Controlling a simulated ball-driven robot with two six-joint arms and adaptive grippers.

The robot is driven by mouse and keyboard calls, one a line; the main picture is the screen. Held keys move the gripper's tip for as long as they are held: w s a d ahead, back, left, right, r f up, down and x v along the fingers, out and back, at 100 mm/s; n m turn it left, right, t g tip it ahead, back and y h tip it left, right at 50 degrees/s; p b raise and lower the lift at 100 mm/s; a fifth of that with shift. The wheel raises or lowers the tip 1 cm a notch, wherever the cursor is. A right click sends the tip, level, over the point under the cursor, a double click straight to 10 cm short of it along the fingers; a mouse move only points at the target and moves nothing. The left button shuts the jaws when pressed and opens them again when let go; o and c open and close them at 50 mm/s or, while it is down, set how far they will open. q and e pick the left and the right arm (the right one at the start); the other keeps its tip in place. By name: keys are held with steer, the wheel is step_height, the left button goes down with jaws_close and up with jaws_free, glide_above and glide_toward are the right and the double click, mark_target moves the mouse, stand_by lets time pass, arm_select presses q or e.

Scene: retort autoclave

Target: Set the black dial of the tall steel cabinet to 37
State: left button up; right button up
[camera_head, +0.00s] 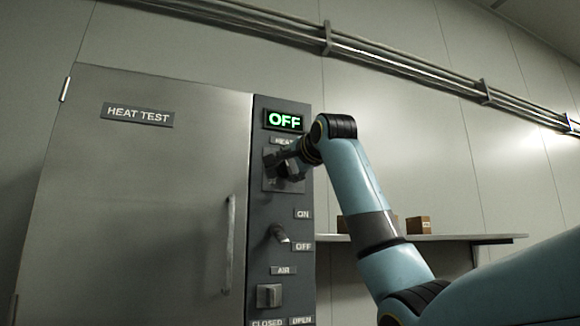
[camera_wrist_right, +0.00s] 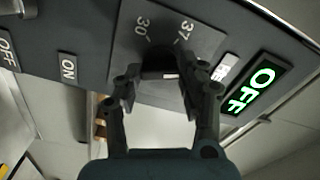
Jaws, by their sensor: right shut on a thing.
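The tall steel cabinet (camera_head: 150,200) stands at the left of the head view, with a dark control panel on its right side. My right gripper (camera_head: 283,166) is at the upper part of this panel, shut on the black dial (camera_head: 289,172). In the wrist view the dial (camera_wrist_right: 159,62) sits between the fingertips of the right gripper (camera_wrist_right: 158,84), on a plate marked 30 and 37. The dial's pointer is hidden. The green display (camera_head: 284,120) above reads OFF; it also shows in the wrist view (camera_wrist_right: 257,89). My left gripper is out of view.
Below the dial are an ON/OFF switch (camera_head: 279,234) and an AIR knob (camera_head: 269,296). A long door handle (camera_head: 229,245) is left of the panel. A shelf (camera_head: 450,238) with small brown boxes (camera_head: 419,225) is behind my right arm.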

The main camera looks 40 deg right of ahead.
steer(key=n+p, duration=0.1)
steer(key=n, duration=0.4)
steer(key=n+p, duration=0.2)
steer(key=n, duration=0.3)
steer(key=shift+f, duration=0.1)
steer(key=shift+n, duration=0.3)
stand_by(0.3)
steer(key=o, duration=1.2)
steer(key=shift+c, duration=0.2)
steer(key=shift+s, duration=0.1)
steer(key=v, duration=1.1)
steer(key=shift+s, duration=0.35)
